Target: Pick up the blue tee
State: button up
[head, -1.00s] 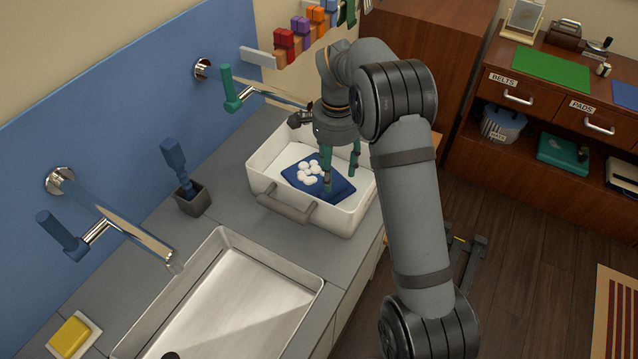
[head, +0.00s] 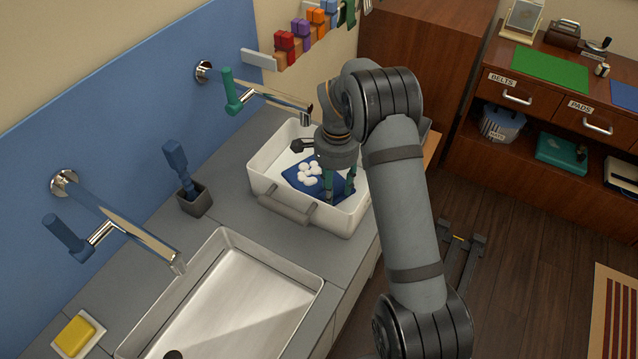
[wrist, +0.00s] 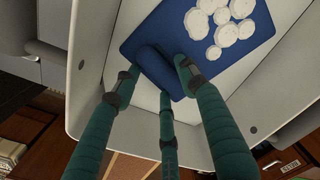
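The blue tee (head: 292,178) lies folded in the white tub, with a cluster of white rounded shapes on top. In the wrist view the tee (wrist: 150,30) shows a raised, rolled fold near its edge. My gripper (head: 338,195) points down into the tub at the tee's right part. In the wrist view its green fingers (wrist: 158,75) stand apart around the fold, two on either side and one below.
The white tub (head: 352,217) stands on the grey counter, its walls close around my fingers. A tap with a green handle (head: 228,85) reaches over the tub's back. A steel sink (head: 240,300) and a brush in a dark holder (head: 194,198) are to the left.

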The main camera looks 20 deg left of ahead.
grip_shut()
jog(key=shift+r, duration=0.1)
dwell(0.4)
